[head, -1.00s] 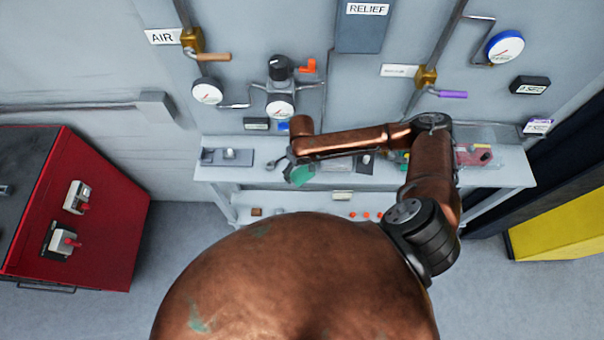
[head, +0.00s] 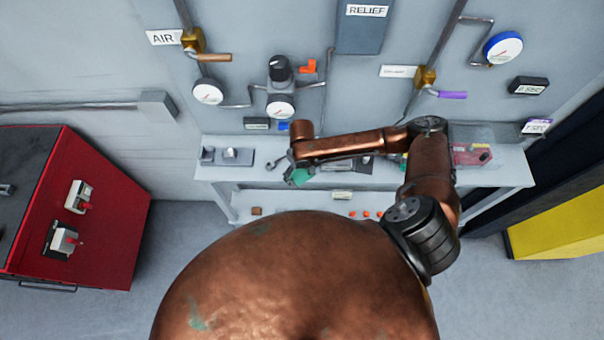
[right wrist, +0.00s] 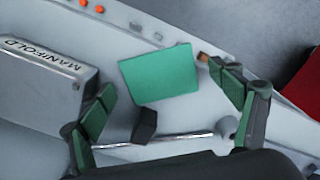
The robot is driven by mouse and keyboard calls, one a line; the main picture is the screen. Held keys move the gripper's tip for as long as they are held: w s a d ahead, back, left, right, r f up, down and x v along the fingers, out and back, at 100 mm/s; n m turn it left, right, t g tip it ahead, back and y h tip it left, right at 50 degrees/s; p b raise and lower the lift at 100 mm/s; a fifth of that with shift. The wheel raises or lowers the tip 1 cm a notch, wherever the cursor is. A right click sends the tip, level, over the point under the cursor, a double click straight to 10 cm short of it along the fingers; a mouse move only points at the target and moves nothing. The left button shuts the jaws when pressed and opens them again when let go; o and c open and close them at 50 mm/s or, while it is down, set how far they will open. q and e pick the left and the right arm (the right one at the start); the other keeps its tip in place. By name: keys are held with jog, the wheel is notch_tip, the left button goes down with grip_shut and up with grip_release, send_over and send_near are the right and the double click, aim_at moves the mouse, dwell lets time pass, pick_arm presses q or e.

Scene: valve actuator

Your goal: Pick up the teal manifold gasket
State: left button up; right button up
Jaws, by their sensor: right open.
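The teal manifold gasket (right wrist: 160,82) is a flat, roughly square plate on the grey bench, framed between my right fingers in the right wrist view. My right gripper (right wrist: 163,79) is open, with one green-padded finger to each side of the gasket. The fingers look apart from it; their height above it is hard to tell. In the head view the right gripper (head: 297,172) is over the bench, small and partly hidden by my arm. A teal patch shows there, but I cannot tell gasket from finger pads. My left gripper is not in view.
A grey box marked MANIFOLD (right wrist: 45,78) stands beside one finger in the right wrist view. A small black block (right wrist: 145,125) and a thin metal rod (right wrist: 165,138) lie close to the gasket. A red cabinet (head: 105,215) stands left of the bench (head: 510,170).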

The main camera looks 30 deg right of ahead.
jog(key=shift+c, duration=0.4)
jog(key=c, duration=1.2)
jog(key=shift+o, duration=0.2)
